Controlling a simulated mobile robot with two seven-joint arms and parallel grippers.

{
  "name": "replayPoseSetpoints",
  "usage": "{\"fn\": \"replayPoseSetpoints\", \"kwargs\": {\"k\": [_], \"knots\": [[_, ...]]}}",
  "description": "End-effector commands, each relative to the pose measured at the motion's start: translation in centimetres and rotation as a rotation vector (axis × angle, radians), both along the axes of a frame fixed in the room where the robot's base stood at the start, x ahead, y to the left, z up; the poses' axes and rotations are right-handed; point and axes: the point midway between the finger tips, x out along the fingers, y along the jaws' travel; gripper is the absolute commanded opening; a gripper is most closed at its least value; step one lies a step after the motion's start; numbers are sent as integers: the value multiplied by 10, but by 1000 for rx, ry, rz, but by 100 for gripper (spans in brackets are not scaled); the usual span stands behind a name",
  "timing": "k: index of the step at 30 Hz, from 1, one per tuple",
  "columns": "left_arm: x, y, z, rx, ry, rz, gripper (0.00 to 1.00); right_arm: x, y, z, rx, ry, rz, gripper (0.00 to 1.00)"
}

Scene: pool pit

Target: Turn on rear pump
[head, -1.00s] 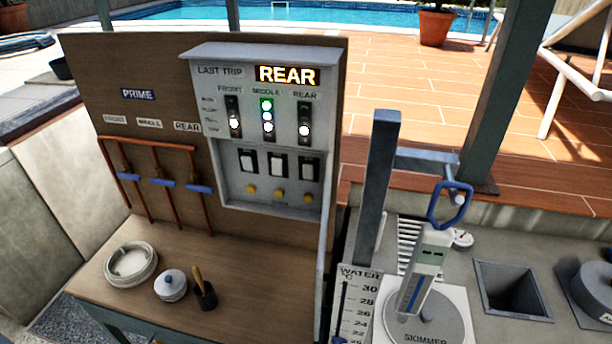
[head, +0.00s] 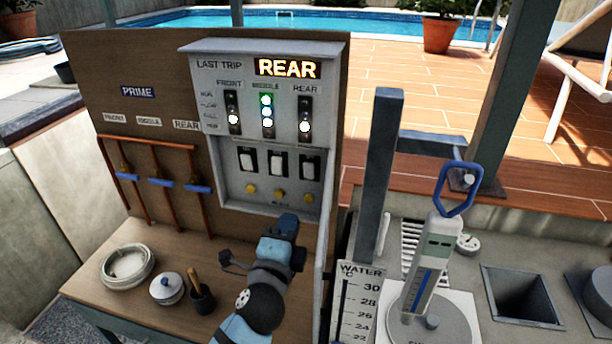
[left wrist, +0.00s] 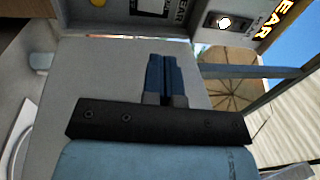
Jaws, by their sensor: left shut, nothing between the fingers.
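The grey control box (head: 215,70) on the brown board has a lit "REAR" last-trip sign (head: 287,68). Its indicator columns are front, middle and rear; the middle column (head: 267,112) shows green at the top, while the rear column (head: 305,126) shows one white light low down. My left gripper (head: 287,216) is shut and empty, in front of the box's lower right; contact cannot be told. Its closed fingers (left wrist: 165,75) also show in the left wrist view. My right gripper is out of view.
Blue-handled prime valves (head: 161,183) are on copper pipes at left. A white coil (head: 128,264), a lidded pot (head: 166,288) and a dark cup (head: 202,297) are on the wooden bench. A grey post (head: 382,170) and the skimmer thermometer (head: 432,260) are at right.

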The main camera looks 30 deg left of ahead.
Motion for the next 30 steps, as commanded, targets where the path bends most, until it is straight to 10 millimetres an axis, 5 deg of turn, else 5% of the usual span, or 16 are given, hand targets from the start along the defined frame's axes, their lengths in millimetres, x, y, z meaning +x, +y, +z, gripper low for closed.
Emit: {"fn": "replayPoseSetpoints", "kwargs": {"k": [8, 24, 30], "knots": [[9, 2, 3, -1, -1, -1, 0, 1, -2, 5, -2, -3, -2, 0], [109, 28, 22, -3, 0, -2, 0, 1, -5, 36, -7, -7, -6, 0], [129, 34, 24, -3, 1, -2, 0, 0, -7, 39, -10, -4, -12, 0]]}}
